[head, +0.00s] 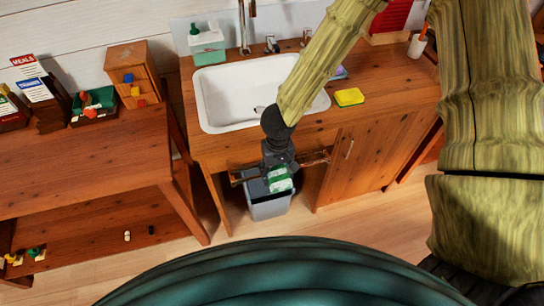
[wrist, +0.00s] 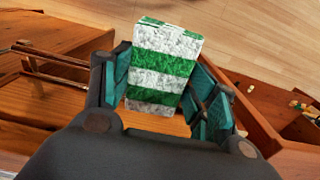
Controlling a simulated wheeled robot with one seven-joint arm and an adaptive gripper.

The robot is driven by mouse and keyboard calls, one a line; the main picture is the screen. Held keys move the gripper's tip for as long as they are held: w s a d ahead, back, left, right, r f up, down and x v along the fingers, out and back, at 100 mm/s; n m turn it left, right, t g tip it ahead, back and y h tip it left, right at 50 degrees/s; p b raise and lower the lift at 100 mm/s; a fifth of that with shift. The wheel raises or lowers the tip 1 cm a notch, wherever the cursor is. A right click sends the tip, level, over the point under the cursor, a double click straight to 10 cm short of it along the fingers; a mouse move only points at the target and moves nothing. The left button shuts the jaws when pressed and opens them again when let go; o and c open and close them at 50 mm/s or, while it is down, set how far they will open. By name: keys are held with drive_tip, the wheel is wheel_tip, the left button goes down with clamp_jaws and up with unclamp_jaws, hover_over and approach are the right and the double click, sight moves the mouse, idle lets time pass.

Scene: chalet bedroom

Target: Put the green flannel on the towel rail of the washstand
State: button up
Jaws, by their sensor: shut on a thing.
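The green flannel, striped green and white, hangs in my gripper (head: 279,160) in front of the washstand (head: 375,150). In the head view the flannel (head: 280,180) shows small below the jaws; in the wrist view the flannel (wrist: 163,68) stands out between the two teal fingers of my gripper (wrist: 165,92). The wooden towel rail (head: 318,157) sticks out from the washstand's front, and my gripper covers its middle. In the wrist view the rail (wrist: 55,56) lies to the left of the jaws, apart from the flannel there. Whether they touch in the head view is unclear.
A grey bin (head: 268,210) stands below the rail. The white basin (head: 240,95), a yellow sponge (head: 349,97) and a soap dispenser (head: 207,45) are on the washstand. A wooden table (head: 85,160) with several small items stands at left. Some floor is clear.

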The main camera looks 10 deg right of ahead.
drive_tip(key=shift+w+p, duration=0.4)
drive_tip(key=shift+w, duration=1.25)
drive_tip(key=shift+w+a+f+p, duration=0.1)
drive_tip(key=shift+w+f+p, duration=0.05)
drive_tip(key=shift+w+f, duration=0.35)
drive_tip(key=shift+w+f+p, duration=0.15)
drive_tip(key=shift+w+f, duration=0.1)
drive_tip(key=shift+w, duration=0.35)
drive_tip(key=shift+f, duration=0.1)
drive_tip(key=o, duration=0.9)
wheel_tip(320, 180, up, 12)
